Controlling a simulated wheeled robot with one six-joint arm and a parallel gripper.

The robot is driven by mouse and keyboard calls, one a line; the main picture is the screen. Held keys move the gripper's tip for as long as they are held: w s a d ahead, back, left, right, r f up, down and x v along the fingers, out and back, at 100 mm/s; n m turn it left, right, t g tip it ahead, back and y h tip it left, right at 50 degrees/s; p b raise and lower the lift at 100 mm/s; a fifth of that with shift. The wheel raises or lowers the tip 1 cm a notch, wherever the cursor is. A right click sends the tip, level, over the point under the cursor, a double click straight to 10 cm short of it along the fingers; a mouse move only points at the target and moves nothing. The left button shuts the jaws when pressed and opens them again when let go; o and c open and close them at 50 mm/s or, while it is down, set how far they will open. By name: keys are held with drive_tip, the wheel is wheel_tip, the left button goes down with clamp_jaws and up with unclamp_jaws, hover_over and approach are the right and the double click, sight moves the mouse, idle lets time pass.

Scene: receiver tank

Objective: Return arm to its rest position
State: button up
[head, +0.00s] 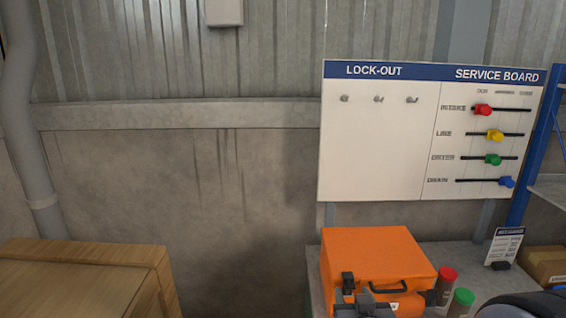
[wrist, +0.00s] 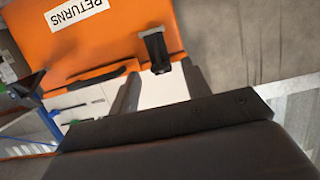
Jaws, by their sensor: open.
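My gripper (wrist: 161,72) is open in the wrist view, with its two dark fingers apart. The orange case (wrist: 115,45), labelled RETURNS, is just beyond the fingertips. Its black latch (wrist: 155,48) lies close to the right finger, and I cannot tell whether they touch. Nothing is clearly held between the fingers. In the head view, the orange case (head: 378,256) stands shut on the grey bench. Dark grey parts at its front, at the bottom edge, look like my gripper (head: 368,302), partly cut off.
A red-capped jar (head: 446,285) and a green-capped jar (head: 461,302) stand right of the case. The service board (head: 380,150) with coloured sliders hangs behind. A wooden crate (head: 80,278) is at lower left. A blue rack (head: 538,145) is at far right. The wall space between is clear.

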drive_tip(key=shift+x, duration=1.25)
